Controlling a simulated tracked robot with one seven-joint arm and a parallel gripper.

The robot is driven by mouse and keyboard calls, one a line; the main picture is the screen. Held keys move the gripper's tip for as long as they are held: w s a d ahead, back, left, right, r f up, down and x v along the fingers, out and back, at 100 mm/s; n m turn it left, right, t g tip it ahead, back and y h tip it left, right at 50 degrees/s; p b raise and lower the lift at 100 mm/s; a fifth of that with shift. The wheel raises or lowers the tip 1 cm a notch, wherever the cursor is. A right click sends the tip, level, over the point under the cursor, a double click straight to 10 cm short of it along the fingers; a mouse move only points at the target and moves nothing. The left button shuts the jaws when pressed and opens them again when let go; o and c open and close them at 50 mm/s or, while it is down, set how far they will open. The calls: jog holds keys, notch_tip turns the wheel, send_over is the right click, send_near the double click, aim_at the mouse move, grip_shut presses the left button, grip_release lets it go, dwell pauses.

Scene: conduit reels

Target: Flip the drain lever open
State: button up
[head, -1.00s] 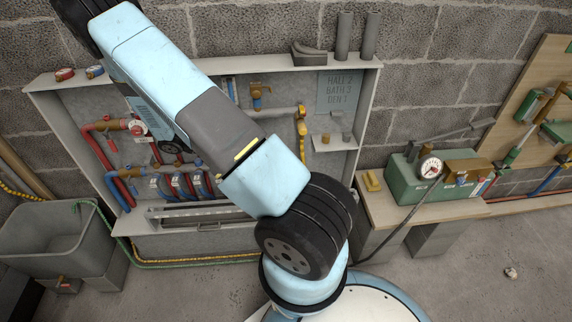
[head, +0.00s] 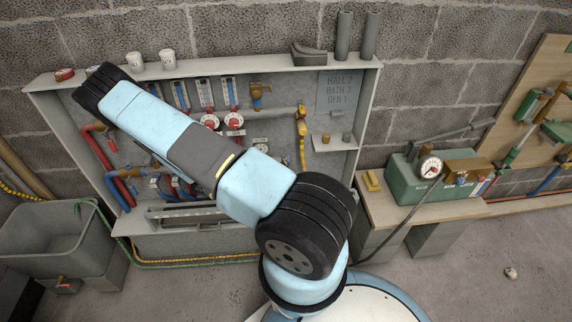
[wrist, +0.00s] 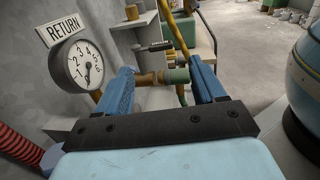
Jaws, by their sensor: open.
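In the wrist view my gripper (wrist: 157,64) is open, with its two blue fingers apart and nothing gripped. Ahead, between the fingers, is a brass valve body (wrist: 147,79) with a green coupling (wrist: 175,76) on its right. Just above it a dark-handled lever (wrist: 155,46) with a pale tip lies roughly level; it looks like the drain lever. The lever stands clear of both fingers. In the head view my arm covers part of the wall cabinet, and my gripper and the lever are hidden.
A round gauge (wrist: 81,63) under a RETURN sign (wrist: 63,27) is close on the left. A red ribbed hose (wrist: 20,148) is at lower left. The cabinet (head: 367,115), grey sink (head: 40,235) and green pump (head: 408,182) surround my arm.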

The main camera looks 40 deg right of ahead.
aim_at(284, 163)
jog(key=x, duration=1)
jog(key=shift+s+d, duration=0.1)
jog(key=shift+d, duration=0.2)
jog(key=shift+c, duration=0.2)
jog(key=c, duration=0.9)
jog(key=shift+a+m+g+y, duration=0.25)
jog(key=shift+m+g+y, duration=0.45)
jog(key=shift+g, duration=0.4)
jog(key=shift+c, duration=0.6)
jog(key=o, duration=1.1)
jog(key=shift+r, duration=0.1)
jog(key=shift+c, duration=0.2)
